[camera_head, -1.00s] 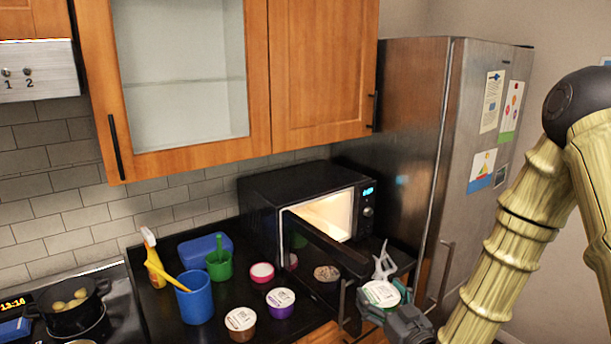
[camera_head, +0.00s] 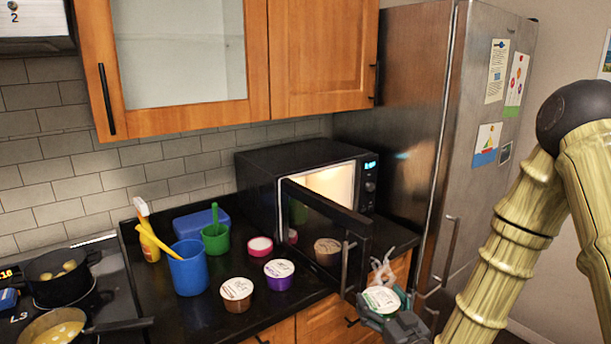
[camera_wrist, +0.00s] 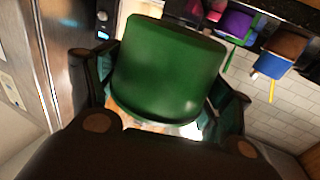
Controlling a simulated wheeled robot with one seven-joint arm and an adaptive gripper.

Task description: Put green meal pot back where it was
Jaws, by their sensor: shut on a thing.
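The green meal pot (camera_wrist: 168,70) fills the middle of the wrist view, held between the two fingers of my gripper (camera_wrist: 172,110). In the head view the pot (camera_head: 382,299) shows its pale printed lid, and my gripper (camera_head: 390,312) is shut on it. They are in front of the counter's right end, near the open microwave door. Several similar pots stand on the counter: a brown one (camera_head: 237,292), a purple one (camera_head: 279,274) and a pink one (camera_head: 260,246).
The black microwave (camera_head: 300,185) is lit inside, its door (camera_head: 325,222) swung out over the counter. The steel fridge (camera_head: 425,150) is right.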

